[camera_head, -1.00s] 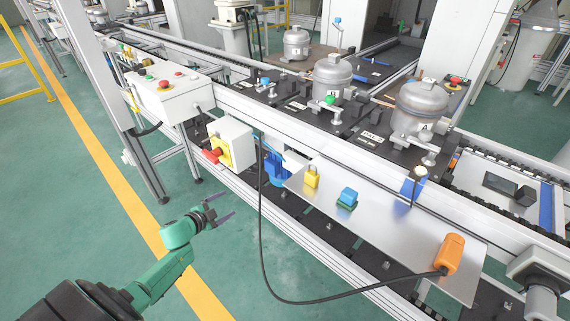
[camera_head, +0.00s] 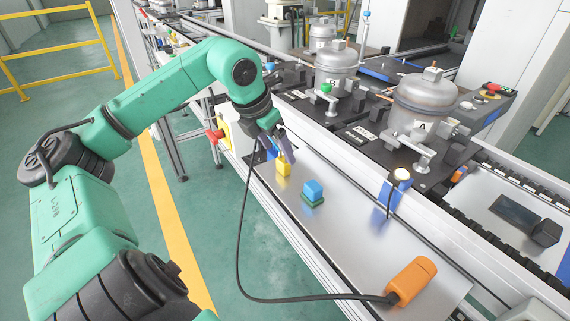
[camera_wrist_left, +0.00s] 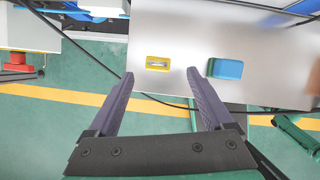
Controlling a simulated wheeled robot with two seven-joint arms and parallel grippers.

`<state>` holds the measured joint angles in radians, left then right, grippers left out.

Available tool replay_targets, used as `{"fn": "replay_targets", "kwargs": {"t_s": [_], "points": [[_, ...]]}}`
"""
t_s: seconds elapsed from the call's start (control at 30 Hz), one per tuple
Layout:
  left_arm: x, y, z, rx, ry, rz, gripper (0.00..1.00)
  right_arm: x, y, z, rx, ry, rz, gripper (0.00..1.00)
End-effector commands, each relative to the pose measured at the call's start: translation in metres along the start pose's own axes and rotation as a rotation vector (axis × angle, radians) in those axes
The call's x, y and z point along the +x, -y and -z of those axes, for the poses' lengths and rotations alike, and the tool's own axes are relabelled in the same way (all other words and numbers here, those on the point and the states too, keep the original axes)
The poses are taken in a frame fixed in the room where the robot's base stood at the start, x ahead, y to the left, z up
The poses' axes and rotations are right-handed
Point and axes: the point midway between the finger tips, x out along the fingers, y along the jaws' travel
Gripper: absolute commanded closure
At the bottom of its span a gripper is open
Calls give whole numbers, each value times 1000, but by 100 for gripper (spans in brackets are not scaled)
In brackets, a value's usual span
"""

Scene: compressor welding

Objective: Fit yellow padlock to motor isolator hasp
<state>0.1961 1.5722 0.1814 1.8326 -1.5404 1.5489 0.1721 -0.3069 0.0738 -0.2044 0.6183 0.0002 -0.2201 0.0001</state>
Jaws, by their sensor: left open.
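The yellow padlock (camera_head: 283,167) stands on the metal shelf, near its left end. In the left wrist view the padlock (camera_wrist_left: 158,64) shows from above, beyond and between my open fingertips. My left gripper (camera_head: 284,150) is open and empty, just above the padlock in the head view; it also shows in the left wrist view (camera_wrist_left: 159,76). The motor isolator (camera_head: 238,134), a white and yellow box with a red handle (camera_head: 215,135), is at the left of the shelf, partly hidden by my left arm. The red handle also shows in the wrist view (camera_wrist_left: 18,62). The hasp cannot be made out. My right gripper is not in view.
A blue and green block (camera_head: 313,192) stands on the shelf (camera_head: 345,240) right of the padlock. An orange device (camera_head: 411,281) with a black cable (camera_head: 240,225) lies at the shelf's near right end. Compressors (camera_head: 423,104) stand on the line behind.

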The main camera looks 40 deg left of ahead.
Motion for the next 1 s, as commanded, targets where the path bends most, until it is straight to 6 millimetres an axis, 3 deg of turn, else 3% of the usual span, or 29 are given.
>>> {"fn": "replay_targets", "kwargs": {"t_s": [0.33,0.63,0.67,0.87,1.0], "points": [[44,-3,-4,0,-8,-1,15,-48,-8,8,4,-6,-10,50],[57,-2,-2,-1,1,3,15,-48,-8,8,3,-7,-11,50],[57,-2,-2,-1,1,3,23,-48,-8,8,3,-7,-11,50],[57,-2,-2,-1,1,3,99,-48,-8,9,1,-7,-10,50],[56,-2,-3,-1,2,3,100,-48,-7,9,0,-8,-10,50]]}}
